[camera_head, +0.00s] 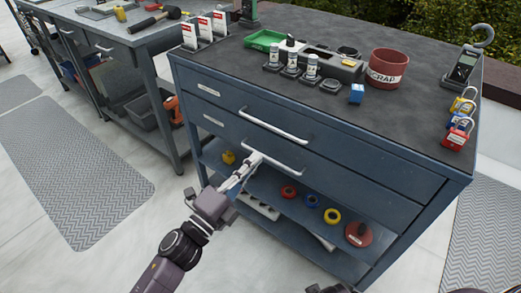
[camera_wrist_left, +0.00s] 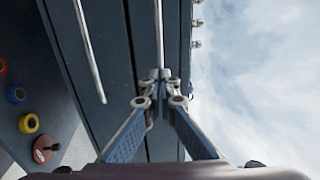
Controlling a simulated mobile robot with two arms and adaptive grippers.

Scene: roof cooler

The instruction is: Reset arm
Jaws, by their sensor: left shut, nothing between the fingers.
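My left gripper (camera_head: 254,158) reaches up from the bottom of the head view to the front of the blue-grey cabinet (camera_head: 345,170). Its tips are near the left part of the lower drawer handle (camera_head: 278,158). The upper drawer handle (camera_head: 275,126) is above it. Both drawers look closed. In the left wrist view the two fingers (camera_wrist_left: 158,78) meet at the tips, with nothing between them. One handle (camera_wrist_left: 159,30) lines up behind the tips; another handle (camera_wrist_left: 88,45) is to the left. I cannot tell whether the tips touch a handle. My right gripper does not show.
The cabinet top holds a red scrap bin (camera_head: 387,68), a green tray (camera_head: 264,40), several small bottles and padlocks (camera_head: 459,133). The open shelf below holds tape rolls (camera_head: 332,215). A workbench (camera_head: 140,40) stands at the left. The floor mat (camera_head: 75,170) at left is clear.

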